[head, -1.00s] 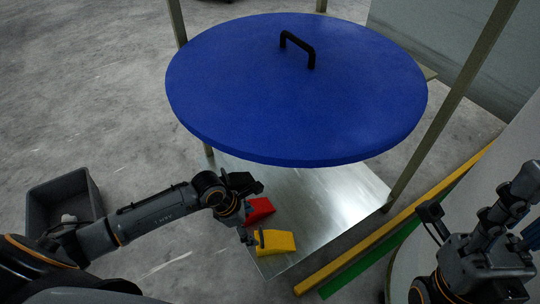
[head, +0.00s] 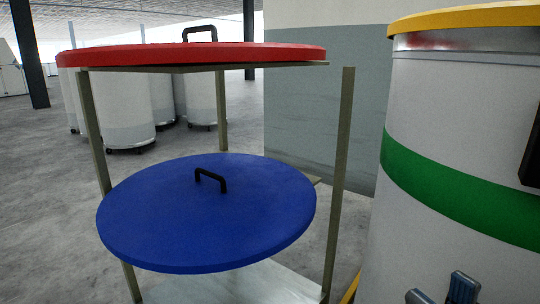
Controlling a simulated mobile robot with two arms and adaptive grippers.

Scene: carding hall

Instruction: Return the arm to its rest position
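My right gripper (head: 440,292) shows only at the bottom right edge of the head view. Its two grey-blue fingertips point up and stand apart with nothing between them. They are in front of the large white can with the green band; whether they touch it I cannot tell. The rest of the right arm is below the picture. My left arm and gripper are out of view.
A rack (head: 341,190) holds a red lid (head: 130,56) on top and a blue lid (head: 205,225) below, each with a black handle. A white can (head: 450,120) with a yellow top stands close at right. More cans (head: 122,110) stand behind. Open floor (head: 60,230) lies left.

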